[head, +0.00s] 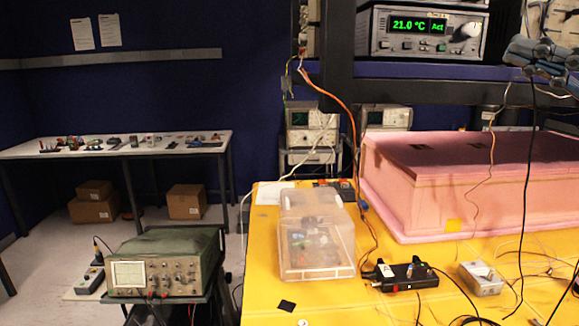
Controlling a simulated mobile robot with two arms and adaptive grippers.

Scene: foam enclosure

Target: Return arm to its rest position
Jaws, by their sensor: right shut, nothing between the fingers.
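My right gripper (540,58) shows at the upper right edge of the head view, dark grey and seen in part. It is shut with nothing between its fingers. It hangs in the air, in front of the shelf and above the right part of the pink foam enclosure (420,205), apart from it in the picture. Its wrist and arm are cut off by the picture's right edge. My left gripper is not in view.
The yellow table (262,265) holds a clear plastic box (318,262), a black device (405,275), a small metal box (481,279) and loose cables. A temperature unit (422,32) sits on the shelf above.

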